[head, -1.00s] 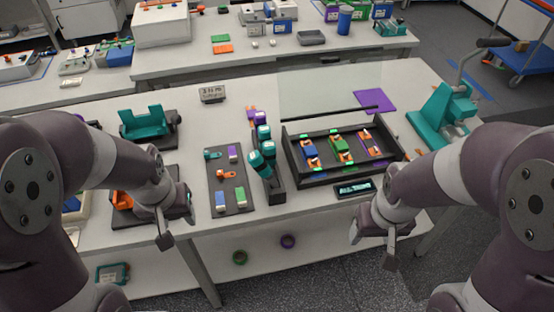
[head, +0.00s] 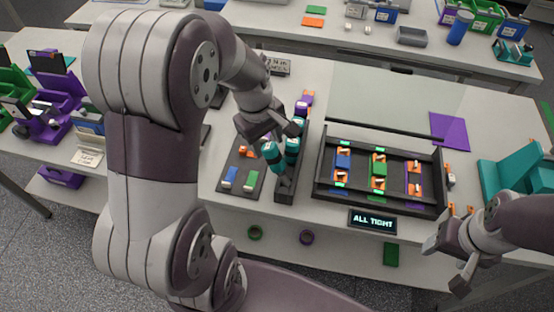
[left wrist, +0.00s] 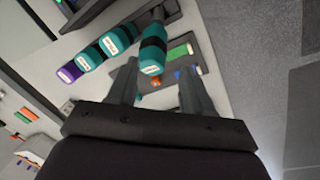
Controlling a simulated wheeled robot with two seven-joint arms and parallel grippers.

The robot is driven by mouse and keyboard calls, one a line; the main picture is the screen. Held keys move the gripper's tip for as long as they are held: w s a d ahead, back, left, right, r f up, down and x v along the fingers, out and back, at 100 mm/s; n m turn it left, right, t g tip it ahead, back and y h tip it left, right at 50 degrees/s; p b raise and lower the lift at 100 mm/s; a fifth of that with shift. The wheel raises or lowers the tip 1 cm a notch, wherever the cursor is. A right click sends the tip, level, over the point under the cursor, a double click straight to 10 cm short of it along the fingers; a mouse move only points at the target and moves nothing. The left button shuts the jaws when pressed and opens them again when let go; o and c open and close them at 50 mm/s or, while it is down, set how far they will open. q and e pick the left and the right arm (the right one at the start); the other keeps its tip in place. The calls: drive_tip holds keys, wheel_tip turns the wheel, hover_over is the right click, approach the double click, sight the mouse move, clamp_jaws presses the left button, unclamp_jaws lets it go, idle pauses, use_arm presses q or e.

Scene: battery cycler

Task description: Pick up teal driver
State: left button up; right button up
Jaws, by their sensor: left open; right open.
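Several drivers with teal bodies and dark bands stand in a row in a dark rack (head: 284,190). The nearest teal driver (head: 272,154) leans toward the left and also shows in the left wrist view (left wrist: 153,52). Another teal driver (head: 293,147) is just behind it, and a purple driver (head: 304,103) is at the far end. My left gripper (head: 284,134) is open at the nearest driver. My right gripper (head: 446,266) is open and empty beyond the table's front edge.
A dark mat (head: 240,173) with small blocks lies left of the rack. A dark tray (head: 330,192) with colored fixtures is to its right, behind a display (head: 372,221) reading "ALL TIGHT".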

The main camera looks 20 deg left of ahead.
sight(275, 154)
use_arm(q)
drive_tip(key=f, duration=0.1)
drive_tip(key=w+d+f, duration=0.1)
drive_tip(key=f, duration=0.2)
drive_tip(key=shift+w+d+f, duration=0.15)
drive_tip(key=shift+w+d, duration=0.1)
drive_tip(key=shift+w, duration=0.1)
wheel_tip(275, 154, down, 4)
drive_tip(key=shift+a+f+p, duration=0.1)
drive_tip(key=shift+p, duration=0.35)
drive_tip(key=shift+f, duration=0.25)
drive_tip(key=shift+w, duration=0.2)
drive_tip(key=shift+s, duration=0.1)
clamp_jaws()
use_arm(e)
drive_tip(key=shift+w+d+r, duration=0.3)
drive_tip(key=shift+w+d, duration=0.05)
